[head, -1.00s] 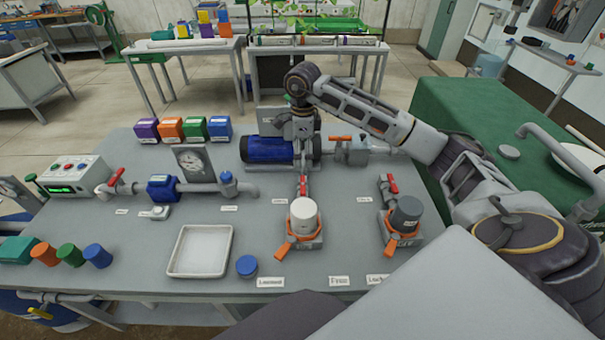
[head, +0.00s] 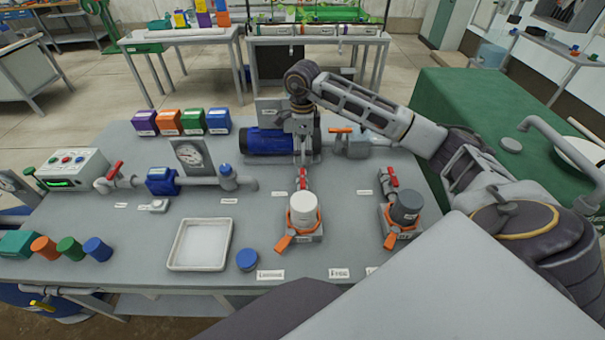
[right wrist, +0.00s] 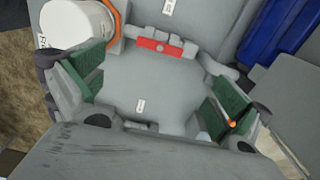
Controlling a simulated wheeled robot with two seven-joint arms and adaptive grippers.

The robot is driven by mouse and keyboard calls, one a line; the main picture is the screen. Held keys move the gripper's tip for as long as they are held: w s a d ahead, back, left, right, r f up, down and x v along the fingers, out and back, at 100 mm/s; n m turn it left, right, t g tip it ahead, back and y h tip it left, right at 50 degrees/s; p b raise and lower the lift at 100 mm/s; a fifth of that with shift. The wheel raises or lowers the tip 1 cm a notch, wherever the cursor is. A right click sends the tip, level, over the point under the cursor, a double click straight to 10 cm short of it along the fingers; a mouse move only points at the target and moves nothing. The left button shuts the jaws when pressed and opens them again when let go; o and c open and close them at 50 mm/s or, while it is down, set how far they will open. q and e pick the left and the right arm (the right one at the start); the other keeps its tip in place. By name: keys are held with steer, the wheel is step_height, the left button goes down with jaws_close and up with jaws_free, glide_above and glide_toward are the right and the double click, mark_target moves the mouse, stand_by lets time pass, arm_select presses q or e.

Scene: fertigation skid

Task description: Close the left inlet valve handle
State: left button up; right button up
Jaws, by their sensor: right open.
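The left inlet valve handle, a red lever (head: 302,179), sits on the pipe just behind the white filter canister (head: 303,205). In the right wrist view the red lever (right wrist: 160,46) lies lengthwise along its grey pipe. My right gripper (head: 303,156) hangs from above, just behind the lever in the head view. In the right wrist view the gripper (right wrist: 158,92) is open, with green finger pads wide apart and nothing between them. The lever is ahead of the fingers, and I see no contact. My left gripper is out of view.
A grey canister (head: 405,206) with its own red lever (head: 391,177) stands to the right. Orange levers stick out in front of both canisters. A blue motor (head: 262,143) stands behind left. A white tray (head: 199,245) and a blue cap (head: 247,260) lie front left.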

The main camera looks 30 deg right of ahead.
mark_target(303, 177)
step_height(303, 177, down, 10)
steer(key=shift+r+p, duration=0.1)
steer(key=shift+p, duration=0.4)
steer(key=shift+f, duration=0.95)
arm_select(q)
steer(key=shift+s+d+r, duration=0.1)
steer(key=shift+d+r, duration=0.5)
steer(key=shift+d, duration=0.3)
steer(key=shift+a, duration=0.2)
arm_select(e)
steer(key=shift+c, duration=0.9)
steer(key=c, duration=0.8)
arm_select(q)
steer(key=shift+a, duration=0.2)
